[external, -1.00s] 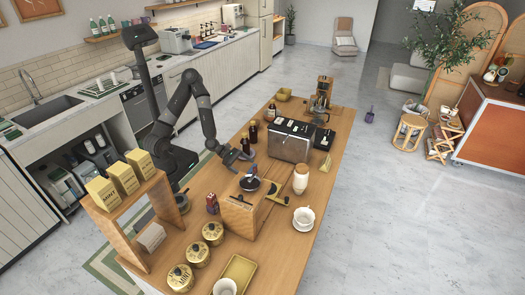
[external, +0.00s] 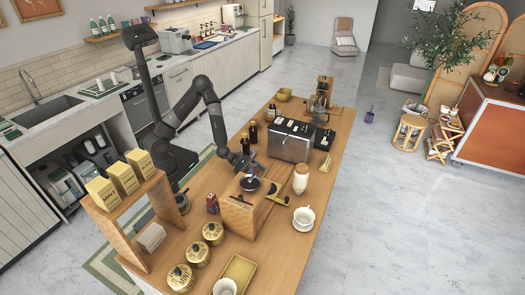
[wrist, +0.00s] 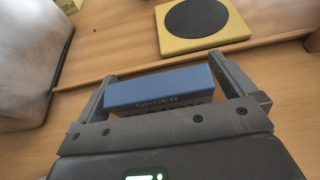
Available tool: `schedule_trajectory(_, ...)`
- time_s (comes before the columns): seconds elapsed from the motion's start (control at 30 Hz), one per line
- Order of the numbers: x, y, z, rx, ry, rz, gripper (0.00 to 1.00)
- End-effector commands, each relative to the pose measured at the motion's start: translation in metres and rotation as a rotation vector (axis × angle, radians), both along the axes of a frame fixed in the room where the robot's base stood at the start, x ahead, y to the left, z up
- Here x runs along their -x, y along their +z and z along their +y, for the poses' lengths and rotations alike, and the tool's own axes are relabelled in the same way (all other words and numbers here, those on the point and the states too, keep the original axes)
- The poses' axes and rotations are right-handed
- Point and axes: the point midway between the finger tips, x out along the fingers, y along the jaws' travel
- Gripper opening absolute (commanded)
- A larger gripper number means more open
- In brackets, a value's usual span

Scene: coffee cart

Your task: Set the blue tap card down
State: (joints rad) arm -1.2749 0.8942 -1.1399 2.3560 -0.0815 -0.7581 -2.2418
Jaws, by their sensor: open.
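The blue tap card (wrist: 160,87), a thick blue block marked ORDER, shows in the wrist view. It lies between the two fingers of my open gripper (wrist: 165,85), close to both. I cannot tell whether either finger touches it, or how high it is above the wood. Its near lower edge is hidden by the gripper's body. The card cannot be made out there.
A yellow square pad with a black disc (wrist: 197,18) lies beyond the card. A large pale blurred object (wrist: 25,65) stands at left in the wrist view. Dark bottles (external: 252,132), a steel machine (external: 290,142) and a white jar (external: 300,179) stand near my gripper.

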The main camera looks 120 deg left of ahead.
Motion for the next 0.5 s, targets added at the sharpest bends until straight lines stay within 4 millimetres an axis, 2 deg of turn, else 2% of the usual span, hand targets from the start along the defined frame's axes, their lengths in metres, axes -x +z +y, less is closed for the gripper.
schedule_trajectory(0.07, 0.0002, 0.0001, 0.0, 0.0, 0.0, 0.0, 1.0)
schedule_trajectory(0.5, 0.0003, 0.0002, -0.0002, 0.0, 0.0, 0.0, 0.64)
